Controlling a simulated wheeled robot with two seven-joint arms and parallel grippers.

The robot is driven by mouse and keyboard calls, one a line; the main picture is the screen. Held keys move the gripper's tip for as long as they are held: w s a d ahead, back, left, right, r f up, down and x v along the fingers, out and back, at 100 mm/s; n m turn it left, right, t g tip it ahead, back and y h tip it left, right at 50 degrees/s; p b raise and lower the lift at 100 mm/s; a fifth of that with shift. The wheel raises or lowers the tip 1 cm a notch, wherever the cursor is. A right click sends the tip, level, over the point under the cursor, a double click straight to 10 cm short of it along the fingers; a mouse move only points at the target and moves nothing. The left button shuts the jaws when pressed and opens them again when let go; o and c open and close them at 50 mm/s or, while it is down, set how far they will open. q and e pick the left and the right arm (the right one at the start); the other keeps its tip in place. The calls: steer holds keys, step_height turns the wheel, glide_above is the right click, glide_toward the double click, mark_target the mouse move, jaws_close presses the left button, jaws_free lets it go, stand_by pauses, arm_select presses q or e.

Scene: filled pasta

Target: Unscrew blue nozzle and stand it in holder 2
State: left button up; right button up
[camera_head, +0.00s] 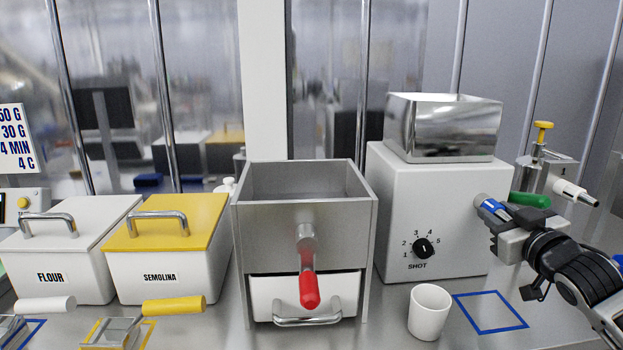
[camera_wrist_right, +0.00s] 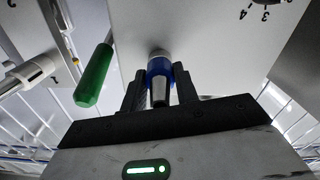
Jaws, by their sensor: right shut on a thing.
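The blue nozzle (camera_head: 487,203) has a blue collar and a metal tip. It sits on the right side of the white filler machine (camera_head: 432,235). My right gripper (camera_head: 496,213) is shut on it from the right. In the right wrist view the nozzle (camera_wrist_right: 159,76) lies between the two fingers, its base against the machine's side and its tip toward the camera. I cannot clearly make out holder 2. A digit like a 2 shows at the upper left edge of the wrist view, partly cut off. My left gripper is not in view.
A green handle (camera_head: 530,200) is close behind my right gripper. A white dark-tipped part (camera_head: 575,193) and a yellow-knobbed fitting (camera_head: 543,130) stand at the right. A white cup (camera_head: 429,311) and a blue-outlined square (camera_head: 490,311) are in front of the machine.

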steer(key=n+p, duration=0.1)
steer(key=n, duration=0.1)
steer(key=n+p, duration=0.1)
steer(key=n, duration=0.2)
steer(key=n+p, duration=0.1)
steer(key=n, duration=0.2)
steer(key=shift+r, duration=0.3)
steer(key=shift+f+n+p, duration=0.15)
steer(key=shift+n+p, duration=0.2)
steer(key=shift+n, duration=0.75)
steer(key=shift+f+n, duration=0.15)
steer(key=shift+n, duration=0.35)
steer(key=shift+n+p, duration=0.3)
steer(key=shift+n, duration=0.3)
steer(key=n, duration=0.2)
steer(key=n+p, duration=0.2)
steer(key=n, duration=0.1)
steer(key=shift+r+n, duration=0.3)
steer(key=n, duration=0.2)
steer(key=shift+f+n, duration=0.25)
steer(key=shift+n, duration=0.15)
steer(key=shift+s+n+b, duration=0.1)
steer(key=shift+n+b, duration=0.2)
steer(key=shift+n, duration=0.6)
